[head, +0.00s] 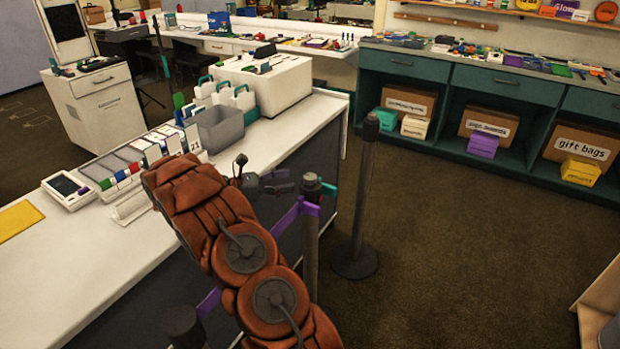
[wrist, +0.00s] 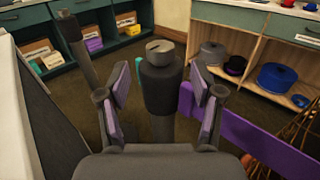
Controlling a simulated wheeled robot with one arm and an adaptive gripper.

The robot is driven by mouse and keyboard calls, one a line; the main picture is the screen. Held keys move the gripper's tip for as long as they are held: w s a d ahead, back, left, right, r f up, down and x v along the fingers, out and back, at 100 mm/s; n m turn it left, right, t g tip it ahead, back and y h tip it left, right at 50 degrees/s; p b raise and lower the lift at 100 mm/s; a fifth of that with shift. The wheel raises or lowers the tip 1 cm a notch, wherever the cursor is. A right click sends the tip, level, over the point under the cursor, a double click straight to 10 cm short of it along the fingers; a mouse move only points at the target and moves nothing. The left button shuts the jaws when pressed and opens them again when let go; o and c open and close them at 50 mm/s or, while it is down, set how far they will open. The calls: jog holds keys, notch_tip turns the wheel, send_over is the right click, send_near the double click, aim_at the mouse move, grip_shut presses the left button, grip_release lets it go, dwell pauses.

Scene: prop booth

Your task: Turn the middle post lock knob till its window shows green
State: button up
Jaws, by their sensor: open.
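The middle post (head: 311,215) stands beside the white counter, with a dark head and purple and teal belt ends. In the wrist view its grey lock knob (wrist: 160,47) sits on top of the dark post head (wrist: 162,85), with a slot-like mark across it. I cannot make out the window or its colour. My gripper (wrist: 160,76) is open, with one purple-padded finger on each side of the post head and visible gaps. In the head view my gripper (head: 278,183) is just left of the post top, partly hidden by my arm.
Another post (head: 364,200) stands behind on a round base; a nearer post (head: 184,327) is partly cut off. A purple belt (wrist: 240,125) runs right from the middle post. The counter (head: 120,265) lies left. Open carpet (head: 450,250) lies right; shelves stand beyond.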

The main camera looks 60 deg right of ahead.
aim_at(310, 176)
jog(key=shift+p+x, duration=0.65)
jog(key=shift+x, duration=3.15)
jog(key=shift+c, duration=0.3)
jog(key=c, duration=1.1)
